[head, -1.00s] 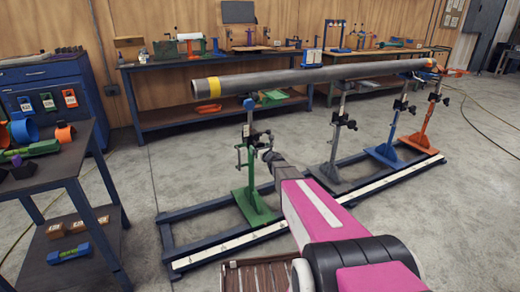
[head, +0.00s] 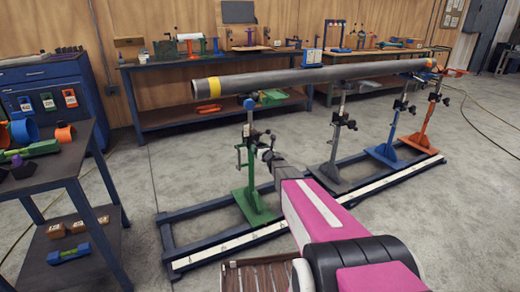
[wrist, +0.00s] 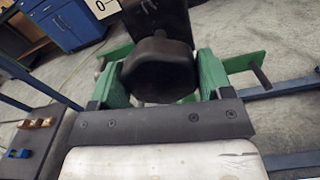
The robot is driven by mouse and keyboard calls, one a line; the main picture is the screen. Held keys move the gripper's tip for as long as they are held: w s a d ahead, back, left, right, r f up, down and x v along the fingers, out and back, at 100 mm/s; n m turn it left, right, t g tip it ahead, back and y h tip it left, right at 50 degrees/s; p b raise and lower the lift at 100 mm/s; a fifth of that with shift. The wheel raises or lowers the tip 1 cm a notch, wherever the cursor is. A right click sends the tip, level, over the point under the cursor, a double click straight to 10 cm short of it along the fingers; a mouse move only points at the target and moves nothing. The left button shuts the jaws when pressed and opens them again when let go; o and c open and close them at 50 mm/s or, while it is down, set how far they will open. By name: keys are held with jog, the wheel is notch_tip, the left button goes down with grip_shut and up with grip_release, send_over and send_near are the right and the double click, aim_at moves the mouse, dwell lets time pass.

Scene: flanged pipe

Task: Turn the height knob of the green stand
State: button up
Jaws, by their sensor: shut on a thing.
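The green stand (head: 252,205) stands upright on the blue rail frame, under the yellow-banded end of the grey pipe (head: 300,77). Its dark, faceted height knob (wrist: 158,68) fills the upper middle of the wrist view. My gripper (wrist: 160,72) has its two green-sided fingers on either side of the knob, shut on it. In the head view my gripper (head: 263,152) reaches the stand's post from the right. The knob is hard to make out there, partly hidden by my gripper.
A grey stand (head: 332,172), a blue stand (head: 384,150) and an orange stand (head: 420,138) hold the pipe farther right. A dark table (head: 60,178) with tools is at the left. Benches line the back wall. The concrete floor between table and rail is clear.

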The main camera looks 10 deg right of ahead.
jog(key=m, duration=1)
jog(key=shift+d+f+m, duration=0.1)
jog(key=shift+m, duration=0.3)
jog(key=m, duration=0.5)
jog(key=shift+f+m, duration=0.1)
jog(key=shift+m, duration=2.3)
jog(key=o, duration=0.9)
jog(key=shift+s, duration=0.1)
jog(key=v, duration=1)
jog(key=shift+s+d, duration=0.1)
jog(key=shift+s, duration=0.2)
